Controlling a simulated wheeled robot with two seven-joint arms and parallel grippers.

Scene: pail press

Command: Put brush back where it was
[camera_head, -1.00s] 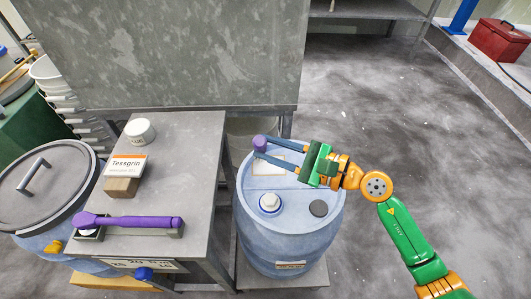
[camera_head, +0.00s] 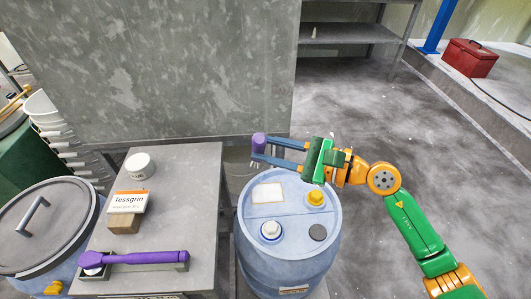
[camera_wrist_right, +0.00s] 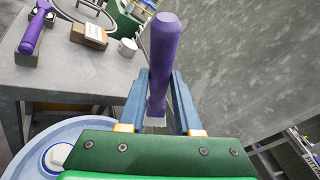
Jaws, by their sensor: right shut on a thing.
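A purple brush (camera_head: 259,141) with pale bristles is between the blue fingers of my right gripper (camera_head: 260,153), which is shut on it. In the right wrist view the brush (camera_wrist_right: 163,62) has its thick handle toward the camera and its bristles low between the fingers (camera_wrist_right: 160,88). The gripper holds it above and behind the blue drum (camera_head: 257,222), near the right side of the grey table. A second purple-handled tool (camera_head: 146,257) lies in a grey holder (camera_head: 178,267) at the table's front. My left gripper is not in view.
The grey table (camera_head: 190,190) also bears a Tessgrin box (camera_head: 129,202) on a brown block (camera_head: 123,224) and a white tub (camera_head: 140,166). A lidded drum (camera_head: 45,225) stands left. A large grey panel (camera_head: 180,70) rises behind.

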